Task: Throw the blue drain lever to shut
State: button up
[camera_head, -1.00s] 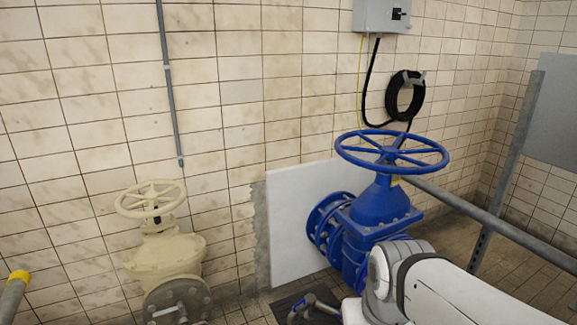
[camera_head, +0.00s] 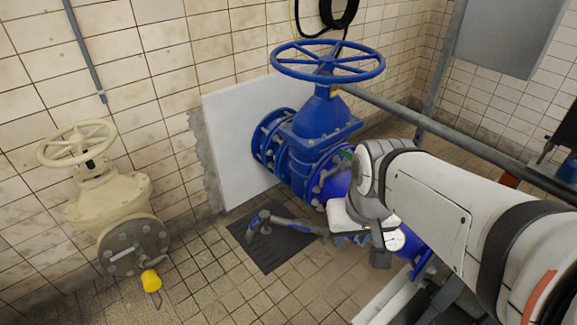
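My white and grey arm comes in from the right, and its wrist (camera_head: 372,205) is in front of the blue valve's lower body. A slim grey part with blue pieces (camera_head: 262,219) reaches left from beside the wrist, above a dark square (camera_head: 272,243) on the floor. I cannot tell whether this is the blue drain lever, my gripper's fingers, or both together. No lever can be picked out for certain elsewhere, and its position cannot be read. The finger opening does not show clearly.
The big blue valve (camera_head: 318,118) with its handwheel (camera_head: 327,62) stands behind my wrist. A cream valve (camera_head: 108,197) is at left, with a yellow-capped part (camera_head: 151,281) below. A grey rail (camera_head: 440,130) crosses at right. A dial gauge (camera_head: 396,239) is close to my wrist.

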aim_at(301, 226)
jog(key=u, duration=0.25)
jog(key=i, duration=0.9)
jog(key=z, duration=0.3)
